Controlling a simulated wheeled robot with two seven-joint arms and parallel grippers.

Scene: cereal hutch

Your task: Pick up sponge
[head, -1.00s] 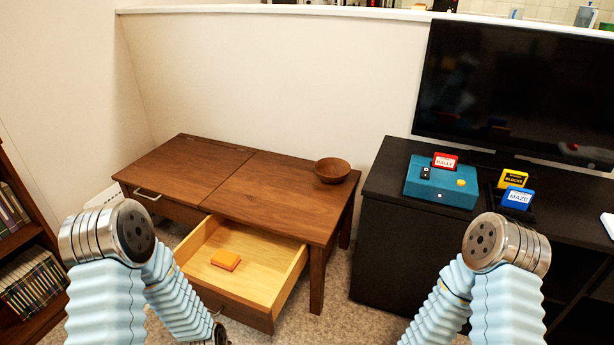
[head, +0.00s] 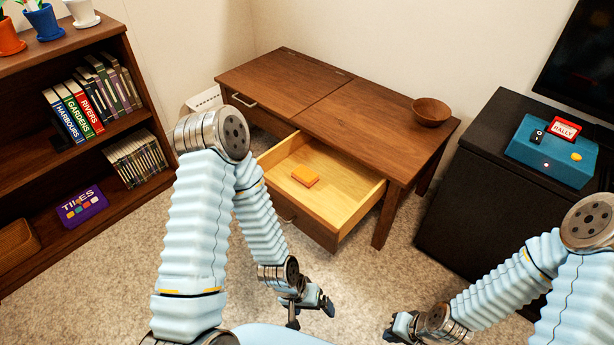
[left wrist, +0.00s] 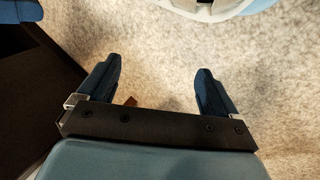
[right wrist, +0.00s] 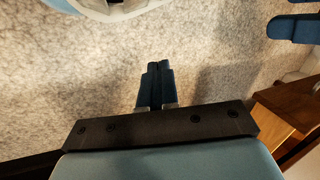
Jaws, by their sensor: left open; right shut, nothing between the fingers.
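The orange sponge (head: 305,176) lies flat on the floor of the open drawer (head: 340,203) of the wooden table. My left gripper (head: 311,312) is open and empty, low over the carpet in front of the drawer and apart from the sponge. Its two spread fingers show in the left wrist view (left wrist: 155,85) with carpet between them. My right gripper (head: 388,333) is low at the bottom of the head view, right of the left one. In the right wrist view its fingers (right wrist: 157,80) are together with nothing between them. The sponge is in neither wrist view.
The wooden table (head: 350,105) carries a brown bowl (head: 431,111). A black cabinet (head: 480,185) with a teal console (head: 550,150) stands right. Carpet between is clear.

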